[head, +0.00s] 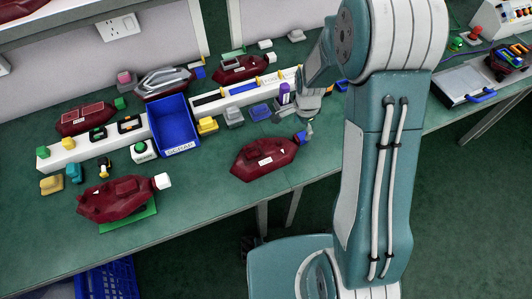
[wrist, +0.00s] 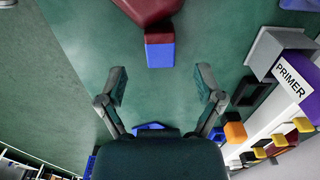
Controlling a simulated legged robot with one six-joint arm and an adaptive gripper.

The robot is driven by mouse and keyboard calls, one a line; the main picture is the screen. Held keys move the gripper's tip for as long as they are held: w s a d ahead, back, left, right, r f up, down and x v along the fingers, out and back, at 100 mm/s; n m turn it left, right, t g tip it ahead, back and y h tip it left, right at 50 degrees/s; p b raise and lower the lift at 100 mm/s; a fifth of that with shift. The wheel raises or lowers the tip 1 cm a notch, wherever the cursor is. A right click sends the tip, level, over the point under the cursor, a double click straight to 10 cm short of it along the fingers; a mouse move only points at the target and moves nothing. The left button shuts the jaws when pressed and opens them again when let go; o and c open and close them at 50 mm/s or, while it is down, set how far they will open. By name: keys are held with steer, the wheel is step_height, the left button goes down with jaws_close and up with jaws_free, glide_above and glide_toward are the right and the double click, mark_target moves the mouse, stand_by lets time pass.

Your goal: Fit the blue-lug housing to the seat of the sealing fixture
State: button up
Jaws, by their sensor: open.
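A dark red housing (head: 264,158) with a blue lug (head: 301,137) lies on the green bench near its front edge. In the wrist view the blue lug (wrist: 160,55) sits ahead of my fingers, with part of the red housing (wrist: 147,12) beyond it. My gripper (wrist: 161,85) is open and empty, its fingers spread either side of the lug's line but short of it. In the head view my gripper (head: 309,122) is by the lug end, partly hidden by my arm. Another housing (head: 163,85) at the back also has a blue lug. I cannot tell which item is the sealing fixture's seat.
A blue scrap bin (head: 175,127) stands left of the housing. A purple PRIMER container (wrist: 297,75) stands right of my gripper in the wrist view, by a white rack with coloured parts. Other red housings (head: 115,200) lie around. Bare bench lies left of the front blue-lug housing.

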mark_target(300, 136)
step_height(300, 136, down, 5)
steer(key=shift+f, duration=0.2)
jaws_close()
